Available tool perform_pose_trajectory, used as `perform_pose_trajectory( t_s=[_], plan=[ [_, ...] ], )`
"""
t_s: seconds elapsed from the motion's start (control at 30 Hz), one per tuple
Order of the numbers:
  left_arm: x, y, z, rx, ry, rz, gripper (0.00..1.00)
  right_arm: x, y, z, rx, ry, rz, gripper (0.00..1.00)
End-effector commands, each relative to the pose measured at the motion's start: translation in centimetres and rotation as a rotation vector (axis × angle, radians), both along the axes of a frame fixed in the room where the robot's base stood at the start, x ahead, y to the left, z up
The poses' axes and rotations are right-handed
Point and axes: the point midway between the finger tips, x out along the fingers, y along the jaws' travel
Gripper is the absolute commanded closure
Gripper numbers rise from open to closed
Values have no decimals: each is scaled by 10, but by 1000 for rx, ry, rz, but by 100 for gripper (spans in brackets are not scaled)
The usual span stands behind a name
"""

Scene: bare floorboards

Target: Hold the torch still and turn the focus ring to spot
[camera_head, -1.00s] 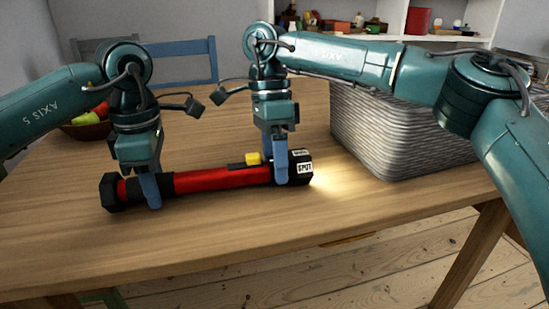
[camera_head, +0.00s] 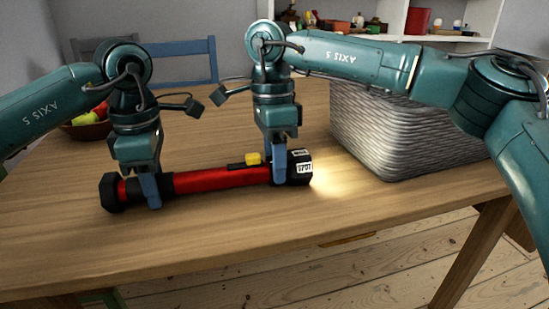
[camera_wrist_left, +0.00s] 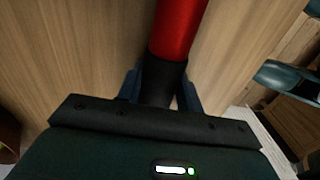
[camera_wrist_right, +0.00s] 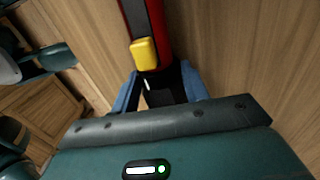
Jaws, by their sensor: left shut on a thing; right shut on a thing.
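A red torch (camera_head: 220,179) with black ends lies on the wooden table, its lit head pointing right. My left gripper (camera_head: 152,192) is shut around the torch near its black tail end; the left wrist view shows the blue fingers (camera_wrist_left: 160,92) on either side of a black section. My right gripper (camera_head: 279,175) is shut on the black focus ring (camera_head: 292,168) at the head; the ring also shows between the fingers in the right wrist view (camera_wrist_right: 163,88). A white SPOT label (camera_head: 305,168) shows on the head, tilted. The yellow switch (camera_head: 253,158) is on top.
A grey woven basket (camera_head: 385,130) stands right of the torch head, close behind the light patch. A fruit bowl (camera_head: 88,131) is at the far left. The table front is clear.

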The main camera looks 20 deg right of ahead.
Motion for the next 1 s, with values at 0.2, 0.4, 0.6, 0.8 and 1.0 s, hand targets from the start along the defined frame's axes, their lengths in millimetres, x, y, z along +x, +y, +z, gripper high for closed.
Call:
perform_pose_trajectory(
  t_s=[0.2, 0.4, 0.6, 0.8, 1.0],
  plan=[
    [0, 0, 0, 0, 0, -1, 94, -5, -1, -1, -6, -182, 4, 78],
    [0, 0, 0, 0, 0, -1, 94, -6, 0, -1, -6, -260, 1, 78],
    [0, 0, 0, 0, 0, -1, 94, -6, 0, 0, -5, -264, 1, 78],
    [0, 0, 0, 0, 0, -1, 94, -6, 0, 0, -5, -263, 1, 47],
    [0, 0, 0, 0, 0, 0, 94, -6, 0, 0, -5, -262, 1, 33]
  ],
)
